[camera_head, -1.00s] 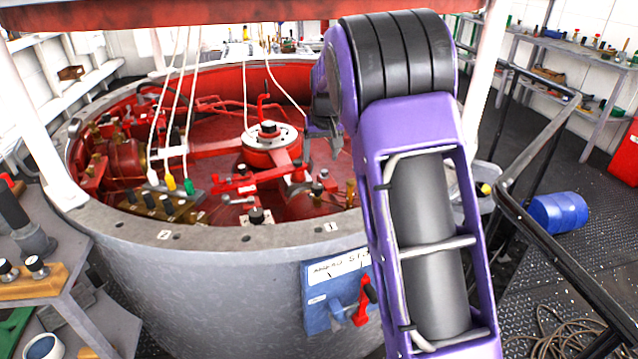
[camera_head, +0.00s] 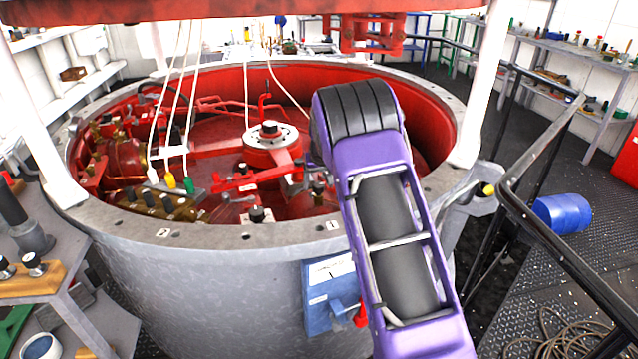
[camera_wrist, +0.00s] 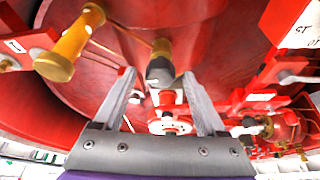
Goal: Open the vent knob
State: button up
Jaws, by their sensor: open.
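A knob with a dark grip and a brass stem (camera_wrist: 160,66) shows in the wrist view, just beyond and between my fingertips. No readable label confirms that it is the vent knob. My gripper (camera_wrist: 158,82) is open, with one finger on each side of the view and nothing held. I cannot tell whether a finger touches the knob. In the head view my arm hides the gripper inside the round red-lined vat (camera_head: 120,235). A dark-topped knob (camera_head: 318,190) stands there just left of my arm.
A yellow cylinder handle (camera_wrist: 72,45) and red valve parts (camera_wrist: 258,95) crowd both sides of my gripper. Hanging cords end in coloured plugs (camera_head: 188,184). A blue panel with a red lever (camera_head: 330,290) is on the vat's outside. A black railing (camera_head: 560,250) runs at right.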

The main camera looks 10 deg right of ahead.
grip_shut()
jog(key=shift+d+n, duration=0.1)
jog(key=shift+n, duration=0.2)
jog(key=n+y, duration=0.1)
jog(key=n, duration=0.2)
jog(key=shift+d+n+y+b, duration=0.15)
jog(key=shift+n+y+b, duration=0.15)
jog(key=shift+b, duration=0.1)
jog(key=n, duration=0.2)
jog(key=n+g+y, duration=0.1)
jog(key=n, duration=0.1)
jog(key=shift+w+r+n+y+p, duration=0.1)
jog(key=shift+n+y+p, duration=0.2)
jog(key=shift+p, duration=0.1)
jog(key=n+p, duration=0.1)
jog(key=n, duration=0.1)
jog(key=n+g+y+p, duration=0.1)
jog(key=n, duration=0.1)
jog(key=shift+w+g, duration=0.1)
jog(key=shift+g, duration=0.2)
jog(key=n+p, duration=0.1)
jog(key=n, duration=0.1)
jog(key=n+g+p, duration=0.1)
jog(key=n, duration=0.1)
jog(key=shift+w+n+g, duration=0.1)
jog(key=shift+n+g, duration=0.2)
jog(key=shift+d+n+p, duration=0.1)
jog(key=shift+n+p, duration=0.3)
